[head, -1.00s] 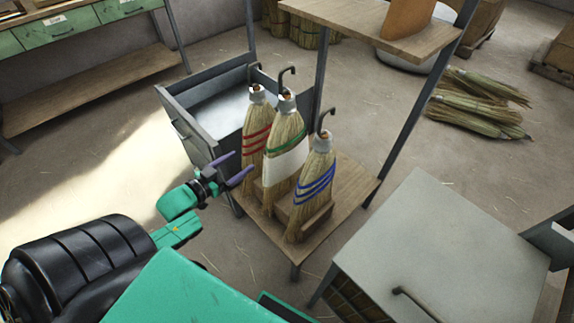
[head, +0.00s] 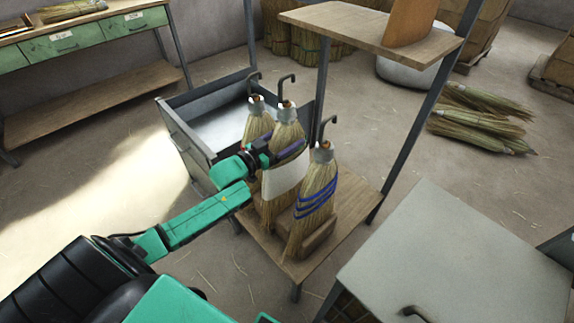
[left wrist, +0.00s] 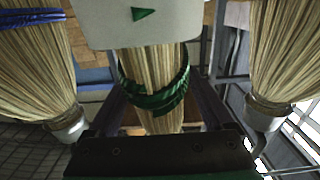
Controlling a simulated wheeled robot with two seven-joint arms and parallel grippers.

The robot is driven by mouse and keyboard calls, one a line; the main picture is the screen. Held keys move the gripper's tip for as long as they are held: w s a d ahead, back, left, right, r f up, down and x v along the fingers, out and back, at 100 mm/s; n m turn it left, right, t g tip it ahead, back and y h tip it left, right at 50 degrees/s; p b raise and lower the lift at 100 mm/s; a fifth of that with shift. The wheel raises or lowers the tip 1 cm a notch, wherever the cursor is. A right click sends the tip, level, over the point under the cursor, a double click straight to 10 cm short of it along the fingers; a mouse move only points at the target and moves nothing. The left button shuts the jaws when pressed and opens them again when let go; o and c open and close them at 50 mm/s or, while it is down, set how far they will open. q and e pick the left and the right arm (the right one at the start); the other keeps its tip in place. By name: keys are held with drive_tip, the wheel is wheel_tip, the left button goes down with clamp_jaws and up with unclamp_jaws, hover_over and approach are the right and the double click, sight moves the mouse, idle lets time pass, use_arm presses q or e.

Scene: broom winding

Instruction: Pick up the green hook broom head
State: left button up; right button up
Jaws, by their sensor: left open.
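The green hook broom head (head: 288,132) stands upright in the middle of the row, with a dark hook on top and a white wrap around its straw. In the left wrist view its green binding (left wrist: 155,98) shows on the straw. My left gripper (head: 284,149) is at its upper part, above the white wrap and below the neck. The left wrist view shows the open fingers on either side of the straw, apparently without squeezing it. In the head view the gripper hides the green bands. My right gripper is not in view.
The blue-banded broom head (head: 316,190) stands close on the right and the red-banded one (head: 257,122) close on the left, partly hidden by my gripper. All stand on a low wooden shelf (head: 352,205). A grey metal bin (head: 190,143) is behind left; a wooden upper shelf (head: 350,28) overhangs behind.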

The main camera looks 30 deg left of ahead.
use_arm(q)
drive_tip(key=shift+w+d, duration=0.1)
drive_tip(key=shift+w, duration=0.05)
clamp_jaws()
drive_tip(key=shift+r, duration=0.1)
idle(1.2)
